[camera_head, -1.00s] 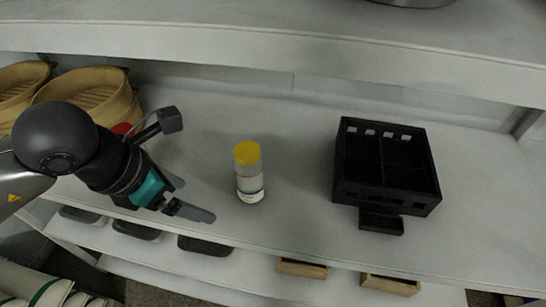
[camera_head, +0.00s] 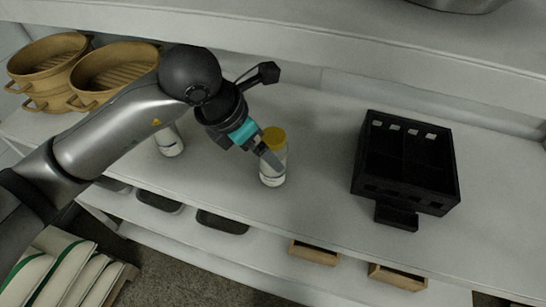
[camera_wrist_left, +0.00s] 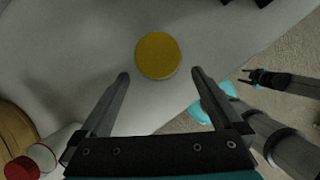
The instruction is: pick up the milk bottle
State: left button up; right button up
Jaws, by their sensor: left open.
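A clear bottle with a yellow cap and a whitish label (camera_head: 272,176) stands upright on the shelf. In the left wrist view its round yellow cap (camera_wrist_left: 158,55) lies just ahead of and between the fingertips. My left gripper (camera_head: 268,157) is open and empty at the bottle's upper part, and a finger hides part of it. The two spread fingers also show in the left wrist view (camera_wrist_left: 160,76). A second bottle (camera_head: 170,142) stands further left, partly behind my left arm; its red cap (camera_wrist_left: 22,168) shows in the left wrist view. A dark jaw-like part, seemingly my right gripper (camera_wrist_left: 248,78), shows small there.
A black divided crate (camera_head: 405,195) stands to the right, with clear shelf between it and the yellow-capped bottle. Bamboo steamers (camera_head: 50,55) stand at the left. An upper shelf (camera_head: 300,55) overhangs the back. Trays (camera_head: 222,222) and wooden boxes (camera_head: 314,253) sit below.

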pick_arm(q)
jog(key=shift+w+d+f, duration=0.45)
jog(key=shift+d+f, duration=0.05)
jog(key=shift+d, duration=0.1)
jog(key=shift+w+d+f, duration=0.4)
jog(key=shift+d+f, duration=0.1)
jog(key=shift+d, duration=0.1)
jog(key=shift+w+f, duration=0.1)
jog(key=shift+f, duration=0.3)
grip_shut()
